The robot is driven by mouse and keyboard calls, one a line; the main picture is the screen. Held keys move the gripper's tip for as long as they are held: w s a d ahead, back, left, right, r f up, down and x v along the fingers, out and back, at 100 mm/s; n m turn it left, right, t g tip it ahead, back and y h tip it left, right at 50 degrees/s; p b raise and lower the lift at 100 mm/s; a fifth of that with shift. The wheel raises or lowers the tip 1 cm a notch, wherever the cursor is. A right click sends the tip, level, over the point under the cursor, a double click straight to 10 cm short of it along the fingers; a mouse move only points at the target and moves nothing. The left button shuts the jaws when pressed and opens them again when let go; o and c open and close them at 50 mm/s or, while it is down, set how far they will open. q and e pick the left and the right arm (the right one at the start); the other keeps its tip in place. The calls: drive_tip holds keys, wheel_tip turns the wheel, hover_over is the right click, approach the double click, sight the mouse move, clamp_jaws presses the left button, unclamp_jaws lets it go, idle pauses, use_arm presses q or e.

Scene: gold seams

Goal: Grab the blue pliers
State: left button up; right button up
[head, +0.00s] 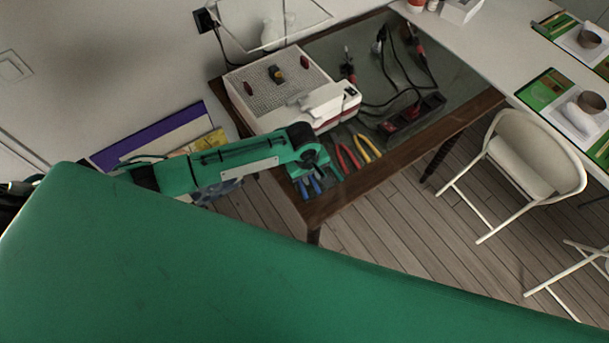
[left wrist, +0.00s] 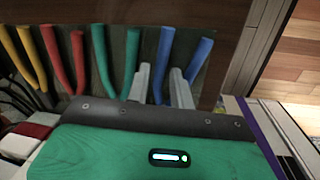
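The blue pliers (head: 310,187) lie at the near left corner of the dark wooden table, partly hidden by my left gripper in the head view. In the left wrist view two blue handles (left wrist: 201,62) show, and the jaws are hidden. My left gripper (head: 315,173) is over this corner. In the left wrist view its two grey fingers (left wrist: 160,85) are apart, on either side of the left blue handle, with the right finger between the two handles. Whether they touch it, I cannot tell. My right gripper is not in view.
Green-handled pliers (left wrist: 116,65) lie right beside the blue ones. Red pliers (head: 348,158) and yellow pliers (head: 369,147) lie farther right. A white-and-red box (head: 320,110) stands behind, with cables and a black-red device (head: 410,114) to the right. The table's front edge is close.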

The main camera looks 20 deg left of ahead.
use_arm(q)
clamp_jaws()
drive_tip(key=shift+r, duration=0.1)
